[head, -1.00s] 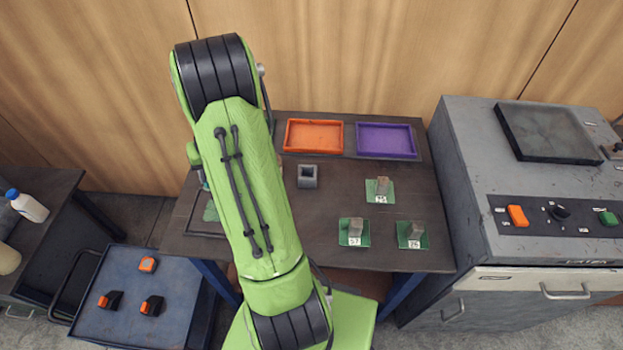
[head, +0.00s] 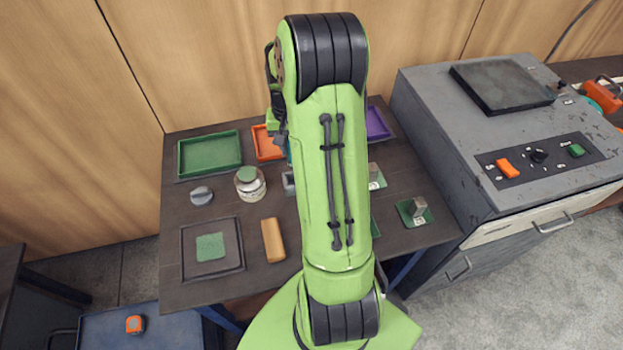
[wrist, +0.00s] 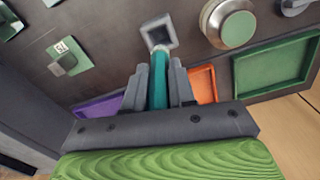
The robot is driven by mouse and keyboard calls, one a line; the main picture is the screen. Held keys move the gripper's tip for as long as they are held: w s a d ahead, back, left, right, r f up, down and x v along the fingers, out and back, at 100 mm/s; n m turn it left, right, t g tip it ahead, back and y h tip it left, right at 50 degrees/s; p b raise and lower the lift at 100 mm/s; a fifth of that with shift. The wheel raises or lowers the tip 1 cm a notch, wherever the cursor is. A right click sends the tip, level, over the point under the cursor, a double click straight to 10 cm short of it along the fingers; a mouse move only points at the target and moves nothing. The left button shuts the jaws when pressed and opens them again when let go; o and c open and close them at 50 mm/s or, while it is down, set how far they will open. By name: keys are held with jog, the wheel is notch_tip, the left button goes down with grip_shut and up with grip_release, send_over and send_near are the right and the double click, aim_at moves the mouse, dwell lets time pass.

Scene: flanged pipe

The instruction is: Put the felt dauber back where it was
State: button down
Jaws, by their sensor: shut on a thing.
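My gripper (wrist: 158,88) is shut on a teal stick-shaped thing, which I take for the felt dauber (wrist: 158,92), in the wrist view. The dauber's far end points at the open top of a grey square holder (wrist: 159,33). Its tip overlaps the holder's near edge in the picture; I cannot tell whether it is inside or only above. In the head view the holder (head: 288,183) stands on the dark table, partly hidden by my arm. My arm also hides most of the gripper and dauber there.
A round jar with a green top (head: 250,182) stands close left of the holder. Green (head: 181,160), orange (head: 265,143) and purple (head: 376,124) trays line the back. A tan block (head: 272,240) lies in front. Green plates with grey parts (head: 418,210) sit right. A grey machine (head: 440,130) borders the table.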

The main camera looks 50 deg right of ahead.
notch_tip(320, 180, down, 10)
jog(key=shift+f+b, duration=0.1)
jog(key=shift+b, duration=0.65)
jog(key=c, duration=0.9)
grip_release()
jog(key=shift+c, duration=0.2)
notch_tip(320, 180, up, 12)
jog(key=shift+r+p, duration=0.1)
jog(key=shift+p, duration=0.9)
jog(key=s+a+r+n+t+h, duration=0.1)
jog(key=s+a+r+n+t, duration=0.3)
jog(key=a+r, duration=1)
jog(key=s+a+n+t+y, duration=0.1)
jog(key=s+a+n, duration=0.4)
jog(key=s+a, duration=0.4)
jog(key=s, duration=0.2)
jog(key=shift+s+r+t, duration=0.25)
jog(key=shift+s+t, duration=0.05)
